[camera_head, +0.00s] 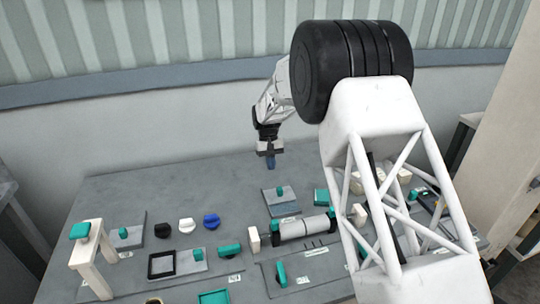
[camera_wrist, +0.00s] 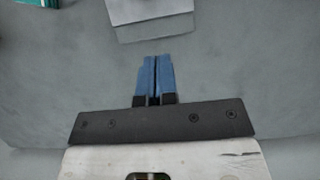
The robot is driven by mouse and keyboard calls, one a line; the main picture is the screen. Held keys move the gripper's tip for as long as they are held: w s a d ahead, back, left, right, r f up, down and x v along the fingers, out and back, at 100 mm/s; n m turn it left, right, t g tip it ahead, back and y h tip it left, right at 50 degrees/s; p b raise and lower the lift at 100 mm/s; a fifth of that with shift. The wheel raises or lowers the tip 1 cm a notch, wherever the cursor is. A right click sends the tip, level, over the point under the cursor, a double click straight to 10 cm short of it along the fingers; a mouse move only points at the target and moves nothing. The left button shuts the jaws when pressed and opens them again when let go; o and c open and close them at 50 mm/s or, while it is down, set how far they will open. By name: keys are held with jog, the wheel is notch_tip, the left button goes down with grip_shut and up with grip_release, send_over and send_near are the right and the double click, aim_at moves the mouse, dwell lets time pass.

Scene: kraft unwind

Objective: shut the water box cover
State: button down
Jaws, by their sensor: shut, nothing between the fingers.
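My gripper (camera_head: 270,161) hangs above the back part of the grey bench in the head view. Its two blue fingers are together and empty, as the wrist view (camera_wrist: 156,62) also shows. I cannot tell for sure which thing is the water box cover. A black square frame (camera_head: 161,265) lies at the front left, with a grey plate with a teal knob (camera_head: 198,254) beside it. A teal open frame (camera_head: 214,297) is cut off at the bottom edge. A grey plate with a teal peg (camera_head: 280,196) lies nearer the gripper. No label is readable.
A pale roller (camera_head: 305,228) with teal end parts lies mid-bench. A wooden stand with a teal top (camera_head: 83,230) rises at the left. White, black and blue knobs (camera_head: 211,221) sit near it. My arm hides part of the right side. The bench's back left (camera_head: 190,185) is clear.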

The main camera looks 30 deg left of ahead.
aim_at(276, 193)
jog(key=s+d+f, duration=0.2)
jog(key=f, duration=0.1)
jog(key=shift+s+d, duration=0.85)
jog(key=shift+s+d+f, duration=0.15)
jog(key=shift+s+d, duration=2)
